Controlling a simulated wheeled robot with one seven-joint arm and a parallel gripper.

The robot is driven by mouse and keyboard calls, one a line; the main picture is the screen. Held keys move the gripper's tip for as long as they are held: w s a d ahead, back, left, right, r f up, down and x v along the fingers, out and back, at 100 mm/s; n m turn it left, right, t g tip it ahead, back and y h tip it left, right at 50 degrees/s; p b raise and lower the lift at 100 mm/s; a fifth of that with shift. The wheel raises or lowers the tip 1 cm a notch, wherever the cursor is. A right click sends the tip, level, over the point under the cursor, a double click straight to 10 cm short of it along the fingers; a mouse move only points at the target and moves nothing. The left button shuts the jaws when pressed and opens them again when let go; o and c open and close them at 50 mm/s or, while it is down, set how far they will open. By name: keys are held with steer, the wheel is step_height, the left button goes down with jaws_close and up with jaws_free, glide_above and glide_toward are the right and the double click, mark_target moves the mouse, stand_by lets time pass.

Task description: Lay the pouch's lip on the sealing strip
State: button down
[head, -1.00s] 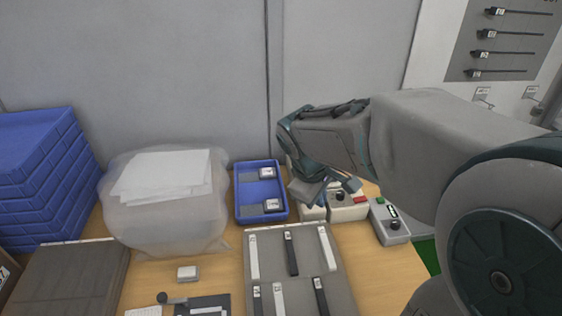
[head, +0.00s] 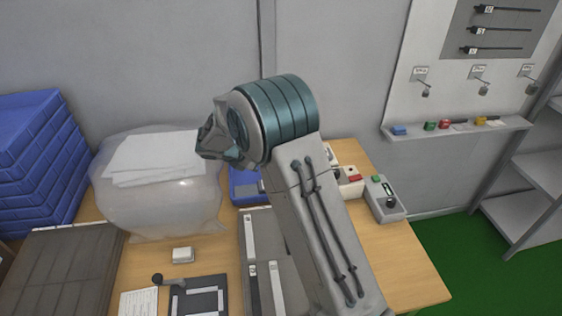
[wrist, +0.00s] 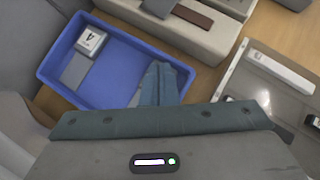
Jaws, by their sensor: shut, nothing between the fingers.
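No pouch can be told for sure. A large translucent bag (head: 160,205) stands at the back left, with white sheets (head: 155,155) on top. A beige box (wrist: 190,35) at the top of the wrist view bears a dark strip (wrist: 192,15), possibly the sealing strip; the box (head: 347,187) is mostly hidden by my arm in the head view. My gripper (wrist: 160,85) is shut and empty, its teal fingers over the near right part of the blue tray (wrist: 95,25). In the head view my arm hides the fingers.
The blue tray holds a device labelled 4 (wrist: 90,41) with a grey flat piece. A grey board with strips (head: 262,225) lies at front centre. A grey control box (head: 385,200) stands right. Blue stacked trays (head: 35,150) stand at far left. The table's front right is clear.

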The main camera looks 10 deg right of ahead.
steer(key=p+x, duration=0.1)
steer(key=x, duration=0.9)
steer(key=shift+d+f+p, duration=0.1)
steer(key=shift+d+p, duration=0.1)
steer(key=shift+p, duration=0.2)
steer(key=w+d+p, duration=0.1)
steer(key=w+d, duration=0.1)
steer(key=shift+w+d, duration=0.1)
steer(key=shift+d, duration=0.3)
steer(key=shift+w, duration=0.1)
